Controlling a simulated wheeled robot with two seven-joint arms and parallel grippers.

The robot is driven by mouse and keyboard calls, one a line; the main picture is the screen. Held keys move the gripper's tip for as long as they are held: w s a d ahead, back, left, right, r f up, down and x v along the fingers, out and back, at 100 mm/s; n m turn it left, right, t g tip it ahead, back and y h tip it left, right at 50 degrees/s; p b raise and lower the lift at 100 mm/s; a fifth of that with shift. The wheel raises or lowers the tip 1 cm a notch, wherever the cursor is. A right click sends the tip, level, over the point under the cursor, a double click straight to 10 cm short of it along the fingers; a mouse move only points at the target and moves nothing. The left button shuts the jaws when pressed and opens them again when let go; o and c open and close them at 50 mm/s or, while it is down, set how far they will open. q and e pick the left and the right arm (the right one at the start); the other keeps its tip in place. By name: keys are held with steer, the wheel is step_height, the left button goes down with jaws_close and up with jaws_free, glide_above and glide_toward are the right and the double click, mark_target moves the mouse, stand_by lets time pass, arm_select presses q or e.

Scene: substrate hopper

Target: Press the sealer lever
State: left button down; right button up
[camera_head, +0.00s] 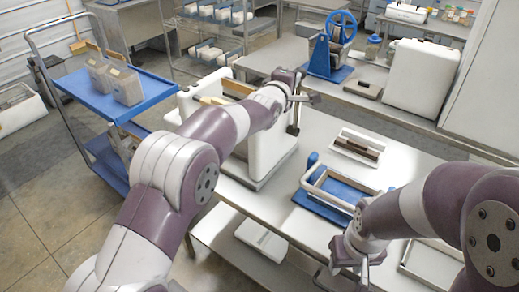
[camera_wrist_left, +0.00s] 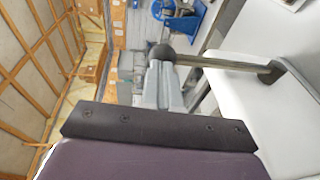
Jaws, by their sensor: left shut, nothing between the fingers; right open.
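The sealer is a white box-shaped machine (camera_head: 262,152) on the metal table, partly hidden behind my left arm. Its lever (camera_wrist_left: 225,63) is a dark bar with a black ball knob (camera_wrist_left: 162,53), running from the white body in the left wrist view. My left gripper (camera_head: 308,98) is shut and empty at the sealer's upper right side. In the left wrist view, its grey fingers (camera_wrist_left: 163,88) are right by the knob; I cannot tell whether they touch. My right gripper (camera_head: 350,262) is open near the table's front, away from the sealer.
A blue tray with a pale frame (camera_head: 338,190) and a white tray of dark pieces (camera_head: 358,146) lie right of the sealer. A blue cart (camera_head: 75,88) carrying brownish blocks (camera_head: 122,84) stands left. A blue wheeled device (camera_head: 333,52) is on the back table.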

arm_select(q)
steer(key=shift+w+d+r+p, duration=0.3)
steer(key=shift+w+r+p, duration=0.1)
steer(key=shift+r+p, duration=0.1)
steer(key=shift+r, duration=0.2)
